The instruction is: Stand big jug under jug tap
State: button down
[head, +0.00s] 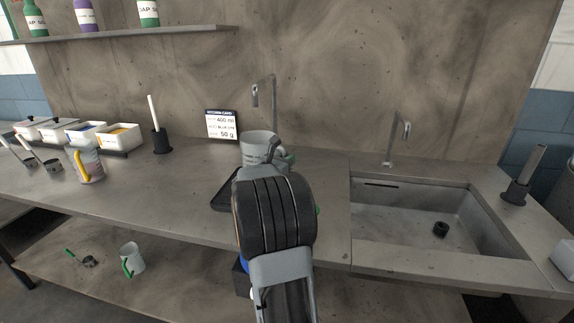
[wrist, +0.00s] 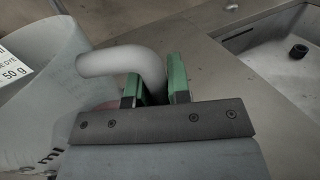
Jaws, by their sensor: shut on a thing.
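The big jug (head: 258,145) is a pale grey-white vessel with markings, upright at the back of the counter. In the head view it is below the jug tap (head: 262,95), a tall grey spout on the back wall. My arm hides its lower part, so I cannot tell whether it rests on the dark tray (head: 222,202). In the wrist view the jug's wall (wrist: 50,90) fills the left side. Its curved pale handle (wrist: 125,62) runs between the green pads of my gripper (wrist: 155,88), which is shut on the handle.
A sink (head: 430,220) with its own tap (head: 396,135) is to the right. A recipe card (head: 221,125) stands left of the jug. A jug with a yellow handle (head: 90,165), white bins (head: 120,135) and scoops are further left. A small jug (head: 132,258) sits on the lower shelf.

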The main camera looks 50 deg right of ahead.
jog(key=shift+f, duration=0.65)
jog(key=shift+a+f+b, duration=0.1)
jog(key=shift+f+b, duration=0.1)
jog(key=shift+b, duration=0.15)
jog(key=c, duration=1.1)
grip_release()
jog(key=shift+r, duration=0.1)
